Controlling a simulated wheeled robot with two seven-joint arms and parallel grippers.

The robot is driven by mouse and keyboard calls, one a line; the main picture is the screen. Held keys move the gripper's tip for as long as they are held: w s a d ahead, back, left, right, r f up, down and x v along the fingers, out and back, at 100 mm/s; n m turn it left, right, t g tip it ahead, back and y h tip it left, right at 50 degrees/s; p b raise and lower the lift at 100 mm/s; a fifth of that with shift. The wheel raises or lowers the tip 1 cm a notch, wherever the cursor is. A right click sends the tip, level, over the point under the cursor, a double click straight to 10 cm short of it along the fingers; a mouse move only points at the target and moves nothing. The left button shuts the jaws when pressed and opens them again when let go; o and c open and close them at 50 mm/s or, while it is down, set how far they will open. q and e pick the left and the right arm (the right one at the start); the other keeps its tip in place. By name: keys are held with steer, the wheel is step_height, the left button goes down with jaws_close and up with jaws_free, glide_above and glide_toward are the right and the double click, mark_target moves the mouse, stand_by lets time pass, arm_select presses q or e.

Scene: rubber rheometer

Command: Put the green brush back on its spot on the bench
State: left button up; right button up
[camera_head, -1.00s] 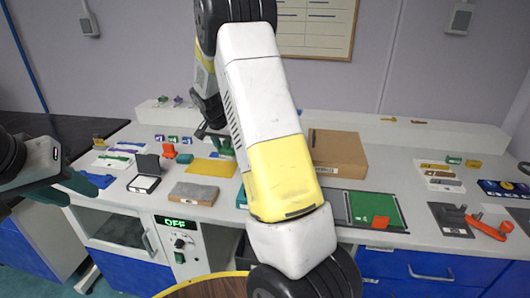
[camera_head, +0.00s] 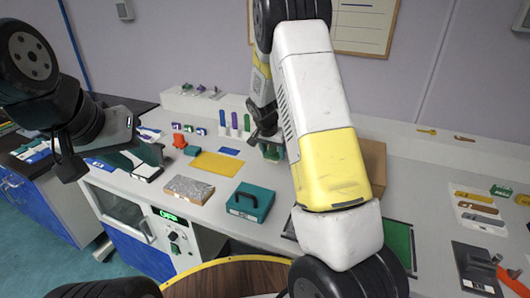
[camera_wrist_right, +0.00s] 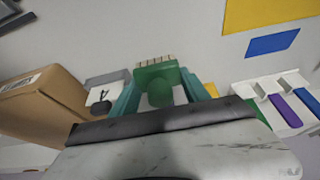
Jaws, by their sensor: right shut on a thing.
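The green brush (camera_wrist_right: 160,88) is between the teal fingers of my right gripper (camera_wrist_right: 168,98) in the right wrist view, with pale bristles at its far end. My right gripper (camera_head: 271,152) is shut on it. In the head view the gripper is over the back of the bench, left of the cardboard box, and my own arm hides part of it. The brush shows there only as a small green patch. I cannot tell its height above the bench. My left gripper (camera_head: 143,155) is at the left over the bench; its fingertips are unclear.
A yellow mat (camera_head: 215,163), blue mat (camera_head: 230,151), grey slab (camera_head: 188,190) and teal toolbox (camera_head: 250,201) lie on the bench. A white rack (camera_wrist_right: 262,112) with coloured handles is at right in the wrist view. A cardboard box (camera_wrist_right: 40,106) and grey tray (camera_wrist_right: 106,80) are at left.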

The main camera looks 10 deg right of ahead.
mark_target(273, 161)
steer(key=shift+f, duration=1.8)
steer(key=o, duration=1.3)
steer(key=shift+f, duration=0.15)
